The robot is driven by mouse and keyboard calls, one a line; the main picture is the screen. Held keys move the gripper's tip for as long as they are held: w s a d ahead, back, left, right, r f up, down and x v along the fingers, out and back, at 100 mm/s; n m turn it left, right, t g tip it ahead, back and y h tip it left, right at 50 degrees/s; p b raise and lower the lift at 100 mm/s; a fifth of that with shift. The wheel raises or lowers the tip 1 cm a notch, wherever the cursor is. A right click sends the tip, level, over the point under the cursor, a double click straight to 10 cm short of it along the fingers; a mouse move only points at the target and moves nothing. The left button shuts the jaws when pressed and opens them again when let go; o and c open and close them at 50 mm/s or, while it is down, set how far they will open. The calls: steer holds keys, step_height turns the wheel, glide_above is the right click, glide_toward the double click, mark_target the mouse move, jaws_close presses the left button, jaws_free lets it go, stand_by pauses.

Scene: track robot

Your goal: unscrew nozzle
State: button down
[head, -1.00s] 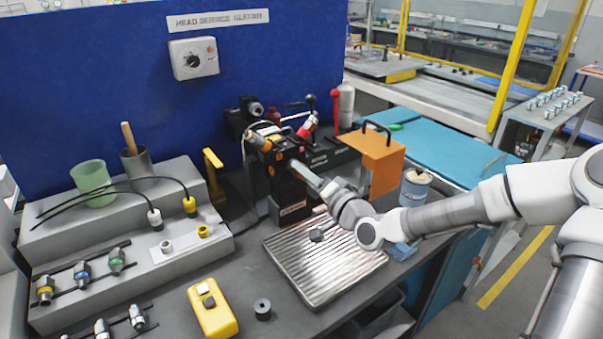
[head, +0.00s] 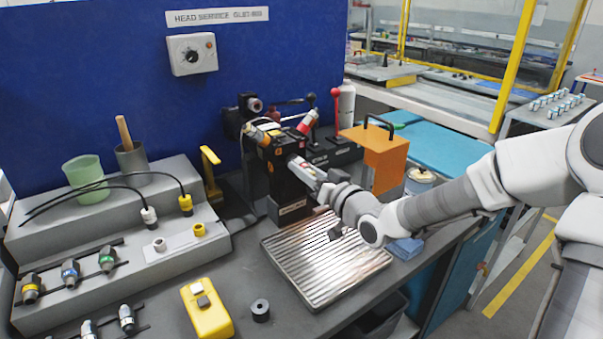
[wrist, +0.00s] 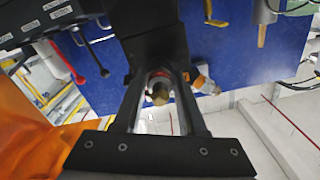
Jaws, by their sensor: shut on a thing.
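The black service head (head: 283,180) stands on the bench in front of the blue panel, with orange-tipped and red-tipped fittings on it. My gripper (head: 308,172) reaches in from the right to the head's front side. In the wrist view my gripper (wrist: 160,82) has its two fingers on either side of a round metal nozzle with a brass-coloured end (wrist: 160,92), and is shut on it. The head's black body fills the top middle of that view. The nozzle is mostly hidden by my gripper in the head view, so I cannot tell whether its thread is loose.
A ribbed metal tray (head: 325,262) lies below my wrist. An orange box with a handle (head: 375,155) stands close to the right of my gripper. A stepped grey rack (head: 110,235) holds several nozzles at left. A yellow block (head: 207,310) sits on the bench front.

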steer(key=n+b, duration=0.2)
steer(key=n, duration=0.1)
steer(key=shift+f, duration=0.15)
steer(key=shift+n+b, duration=0.5)
steer(key=shift+n, duration=0.1)
steer(key=shift+n+b, duration=0.9)
steer(key=shift+b, duration=0.05)
steer(key=n+b, duration=0.4)
steer(key=shift+c, duration=2)
jaws_free()
